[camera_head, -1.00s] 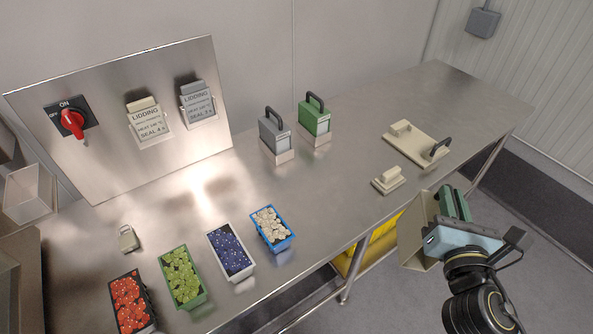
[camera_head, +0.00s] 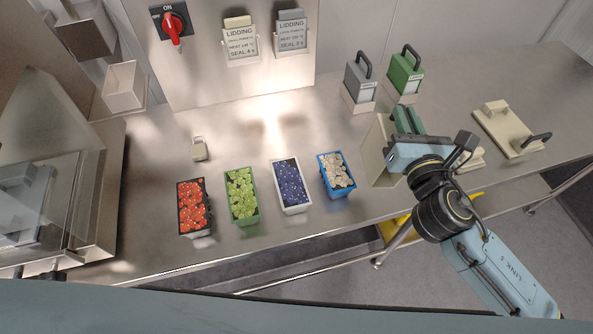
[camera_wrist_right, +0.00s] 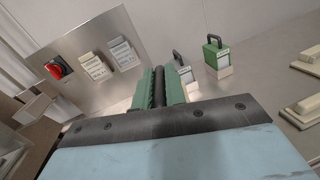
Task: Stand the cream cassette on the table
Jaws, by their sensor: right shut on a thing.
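The cream cassette (camera_head: 378,152) hangs below my right gripper (camera_head: 408,120) in the head view, over the table's front part, right of the blue tray. It looks roughly upright with a slight tilt; I cannot tell whether its bottom touches the table. My right gripper's green fingers are shut on its dark handle, which shows between the fingers in the wrist view (camera_wrist_right: 159,88). The cassette's body is hidden in the wrist view. The table (camera_head: 290,130) is bare steel around it. My left gripper is not in view.
A grey cassette (camera_head: 358,80) and a green cassette (camera_head: 405,75) stand behind the held one. A cream plate with a black handle (camera_head: 505,128) lies to the right, with a small cream block (camera_head: 470,158) partly hidden.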

